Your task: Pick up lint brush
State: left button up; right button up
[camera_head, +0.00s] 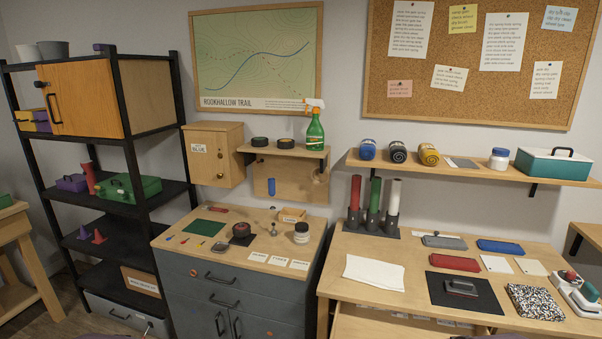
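A small dark block-shaped item (461,287) lies on a black mat (447,303) on the right-hand wooden table (347,306). It may be the lint brush, but it is too small to tell for sure. A red case (454,263) lies just behind the mat, and a blue-grey case (444,242) lies farther back. A speckled pad (535,302) is to the right of the mat. Neither of my grippers is in view, so nothing is seen held. Only dark shapes show at the bottom edge, too little to identify.
A white cloth (374,272) lies left of the mat. A red-and-white device (577,293) is at the table's right. Tubes (374,203) stand at the back left. A wall shelf (465,173) hangs above. A grey cabinet (187,286) and black rack (150,240) stand left.

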aim_at(457, 287)
jog(key=l+z, duration=0.1)
jog(key=z, duration=0.25)
jog(key=l+z, duration=0.1)
jog(key=z, duration=0.25)
jog(key=l+z, duration=0.1)
jog(key=z, duration=0.25)
jog(key=k, duration=0.05)
